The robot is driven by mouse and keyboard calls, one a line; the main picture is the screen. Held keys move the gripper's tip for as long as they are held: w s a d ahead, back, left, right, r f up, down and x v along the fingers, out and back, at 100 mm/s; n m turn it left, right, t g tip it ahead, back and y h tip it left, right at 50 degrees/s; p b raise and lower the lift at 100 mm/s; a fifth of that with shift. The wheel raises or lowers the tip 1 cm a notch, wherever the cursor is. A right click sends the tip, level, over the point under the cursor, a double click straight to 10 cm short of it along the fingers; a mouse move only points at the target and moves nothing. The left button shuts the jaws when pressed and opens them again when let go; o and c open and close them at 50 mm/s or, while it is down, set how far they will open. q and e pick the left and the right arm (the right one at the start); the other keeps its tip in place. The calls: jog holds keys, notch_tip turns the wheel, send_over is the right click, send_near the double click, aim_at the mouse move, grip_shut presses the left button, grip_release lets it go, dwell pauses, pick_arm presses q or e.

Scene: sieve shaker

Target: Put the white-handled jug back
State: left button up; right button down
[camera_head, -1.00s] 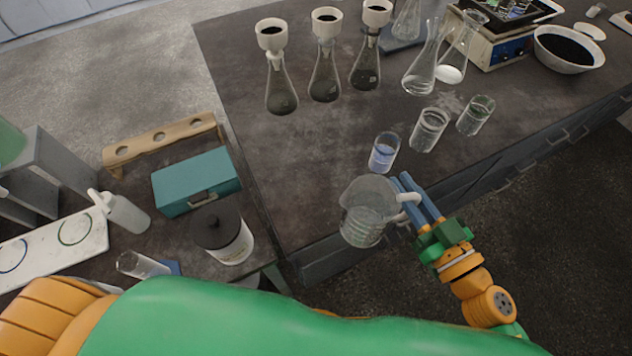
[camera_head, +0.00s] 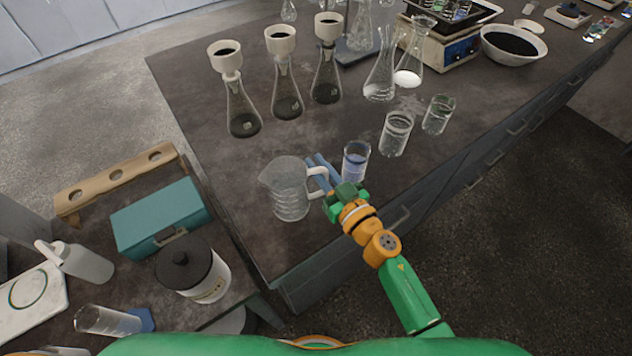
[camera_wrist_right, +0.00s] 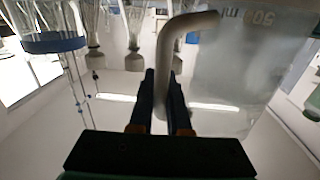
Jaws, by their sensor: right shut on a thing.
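The white-handled jug (camera_head: 287,190) is a clear, upright beaker-like jug with a white handle on its right side. It is over the near left part of the dark bench (camera_head: 225,185); I cannot tell whether its base touches the top. My right gripper (camera_head: 318,172) has its blue fingers shut on the handle from the right. In the right wrist view the pale handle (camera_wrist_right: 166,60) runs down between the fingers (camera_wrist_right: 160,100), with the jug's clear wall (camera_wrist_right: 235,70) to the right. My left gripper is not in view.
A glass with bluish liquid (camera_head: 355,161) stands just right of the gripper. Two more glasses (camera_head: 395,133) stand beyond it. Flasks with funnels (camera_head: 240,110) stand behind the jug. A teal box (camera_head: 158,218) and a black-lidded jar (camera_head: 193,268) are on the lower left table.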

jog(key=f+b, duration=0.2)
jog(key=f, duration=0.1)
jog(key=f+b, duration=0.1)
jog(key=shift+w+a+f+b, duration=0.15)
jog(key=shift+w+a+b, duration=0.1)
jog(key=shift+w+b, duration=0.1)
jog(key=shift+r+p, duration=0.25)
jog(key=shift+p, duration=0.05)
jog(key=shift+f, duration=0.1)
jog(key=c, duration=1.1)
grip_release()
jog(key=shift+c, duration=0.2)
jog(key=shift+o, duration=1.3)
